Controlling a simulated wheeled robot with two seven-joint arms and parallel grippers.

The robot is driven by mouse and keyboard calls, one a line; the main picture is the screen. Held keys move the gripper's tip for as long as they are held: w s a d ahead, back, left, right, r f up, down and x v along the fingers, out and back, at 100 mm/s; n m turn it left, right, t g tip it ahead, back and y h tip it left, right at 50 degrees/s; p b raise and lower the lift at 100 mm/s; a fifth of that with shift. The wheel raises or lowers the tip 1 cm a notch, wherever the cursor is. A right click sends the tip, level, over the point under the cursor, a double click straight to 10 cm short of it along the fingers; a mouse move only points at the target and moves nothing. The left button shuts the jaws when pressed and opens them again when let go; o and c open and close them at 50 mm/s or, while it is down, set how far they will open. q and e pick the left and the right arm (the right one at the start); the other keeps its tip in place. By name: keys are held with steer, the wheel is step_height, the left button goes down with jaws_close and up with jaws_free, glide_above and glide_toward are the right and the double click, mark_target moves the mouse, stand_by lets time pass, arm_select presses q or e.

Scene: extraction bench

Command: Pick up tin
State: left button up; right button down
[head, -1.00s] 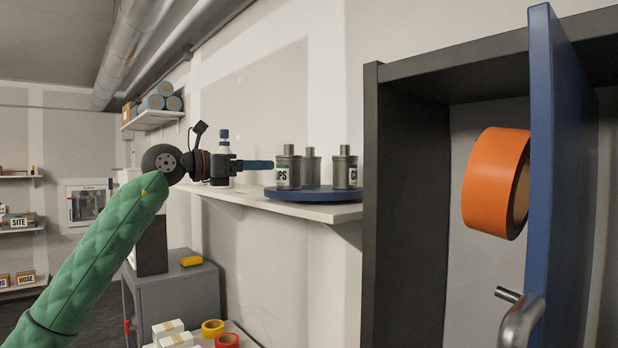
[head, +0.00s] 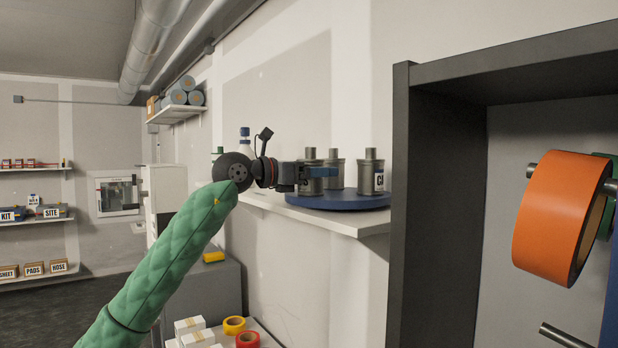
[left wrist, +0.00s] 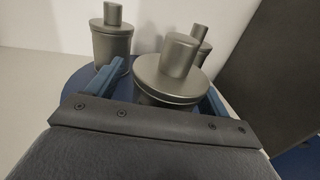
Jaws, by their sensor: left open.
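Several grey metal tins with narrower necks stand upright on a round blue turntable (head: 345,201). My left gripper (head: 322,172) is open at the front left tin (head: 310,186). In the left wrist view, this tin (left wrist: 170,75) stands between the two blue fingers of the gripper (left wrist: 165,80); its lower part is hidden by the gripper body, and I cannot tell whether the fingers touch it. A second tin (left wrist: 112,42) stands just outside the left finger, and a third (left wrist: 200,45) is partly hidden behind. My right gripper is not in view.
The turntable sits on a white wall shelf (head: 290,208). A dark cabinet (head: 402,220) stands close on the right, with an orange roll (head: 552,215) inside. A white bottle (head: 245,146) is behind my left wrist. Tape rolls (head: 235,325) lie below.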

arm_select(q)
steer(key=shift+s+d, duration=0.1)
steer(key=shift+d, duration=0.2)
steer(key=shift+s+r, duration=0.1)
steer(key=shift+c, duration=1)
steer(key=shift+a, duration=0.15)
steer(key=c, duration=1.4)
jaws_close()
